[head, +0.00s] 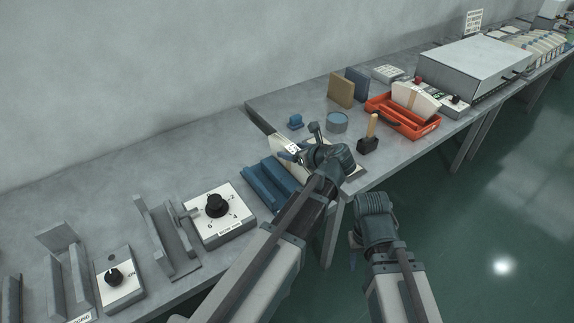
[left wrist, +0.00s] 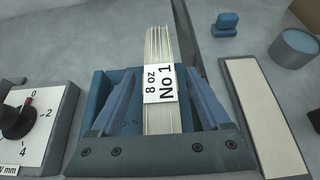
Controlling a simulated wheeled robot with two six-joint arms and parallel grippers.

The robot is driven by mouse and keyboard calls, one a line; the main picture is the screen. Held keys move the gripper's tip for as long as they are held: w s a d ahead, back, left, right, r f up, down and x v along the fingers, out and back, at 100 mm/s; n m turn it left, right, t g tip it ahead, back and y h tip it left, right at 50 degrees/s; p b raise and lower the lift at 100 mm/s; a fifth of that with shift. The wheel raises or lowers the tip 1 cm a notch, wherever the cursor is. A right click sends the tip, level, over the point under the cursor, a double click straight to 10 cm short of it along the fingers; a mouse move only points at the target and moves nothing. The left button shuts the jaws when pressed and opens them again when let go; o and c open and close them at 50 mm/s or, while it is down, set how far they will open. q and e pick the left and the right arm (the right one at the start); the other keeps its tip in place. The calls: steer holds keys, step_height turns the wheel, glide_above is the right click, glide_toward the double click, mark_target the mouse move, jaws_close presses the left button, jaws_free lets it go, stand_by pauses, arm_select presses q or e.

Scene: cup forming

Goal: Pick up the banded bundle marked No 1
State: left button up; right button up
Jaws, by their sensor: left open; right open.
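The banded bundle marked No 1 (left wrist: 158,55) is a pale stack of paper with a white band reading "8 oz No 1". It stands in a blue holder (left wrist: 96,84). Its label also shows in the head view (head: 292,148), partly behind my left gripper (head: 298,156). In the left wrist view the two blue fingers of my left gripper (left wrist: 162,76) are open, one on each side of the bundle, with gaps to it. My right gripper (head: 358,240) is open and empty in front of the table edge. Its fingers are mostly hidden.
A blue trough (head: 265,188) and a dial box (head: 218,212) stand left of the bundle. A pale strip in a grey frame (left wrist: 262,115) lies to its right. A mallet (head: 369,138), a round blue tin (head: 337,122) and a red tray (head: 388,118) are further right.

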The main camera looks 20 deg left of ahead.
arm_select(q)
steer(key=shift+w+a+f, duration=0.1)
steer(key=shift+a, duration=0.05)
steer(key=shift+c, duration=0.6)
jaws_close()
stand_by(0.7)
